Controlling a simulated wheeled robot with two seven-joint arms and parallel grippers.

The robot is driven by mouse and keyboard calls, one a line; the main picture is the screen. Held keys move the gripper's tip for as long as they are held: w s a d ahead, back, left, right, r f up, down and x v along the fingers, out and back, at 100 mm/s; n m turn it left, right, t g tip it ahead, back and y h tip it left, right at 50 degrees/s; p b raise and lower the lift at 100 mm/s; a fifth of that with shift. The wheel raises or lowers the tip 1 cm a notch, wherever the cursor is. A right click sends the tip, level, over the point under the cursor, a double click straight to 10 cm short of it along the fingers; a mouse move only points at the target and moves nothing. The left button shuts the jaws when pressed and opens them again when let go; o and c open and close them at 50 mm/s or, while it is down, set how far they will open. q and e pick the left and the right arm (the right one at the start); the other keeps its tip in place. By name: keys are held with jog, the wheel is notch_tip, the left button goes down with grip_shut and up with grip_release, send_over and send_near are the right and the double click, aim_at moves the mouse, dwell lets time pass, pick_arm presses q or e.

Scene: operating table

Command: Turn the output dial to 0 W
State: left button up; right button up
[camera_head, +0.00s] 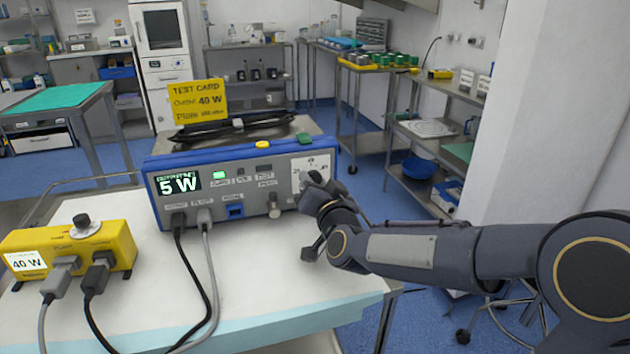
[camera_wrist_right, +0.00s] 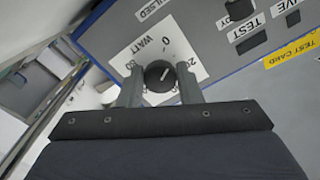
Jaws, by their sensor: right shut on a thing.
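The blue-and-grey generator (camera_head: 245,220) stands on the white-covered table, and its green display (camera_head: 178,183) reads 5 W. The output dial is a dark round knob on a white scale plate at the right end of the front panel. In the right wrist view, the dial (camera_wrist_right: 159,74) carries a pale pointer mark slanting up and right, between the 0 and the 20. My right gripper (camera_head: 314,188) is at the dial. In the right wrist view, its two fingers (camera_wrist_right: 159,90) are shut on the knob, one on each side. My left gripper is not in view.
A yellow test box (camera_head: 68,245) with a 40 W label and cables stands at the left of the table (camera_head: 270,285). A yellow test card (camera_head: 198,101) stands upright behind the generator. Cables hang from the front panel. The table's right front is clear.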

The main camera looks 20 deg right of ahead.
jog(key=shift+f+n, duration=0.15)
jog(key=shift+n, duration=0.25)
jog(key=o, duration=1)
jog(key=shift+s+d+p, duration=0.1)
jog(key=shift+s+p, duration=0.5)
jog(key=shift+s, duration=3.35)
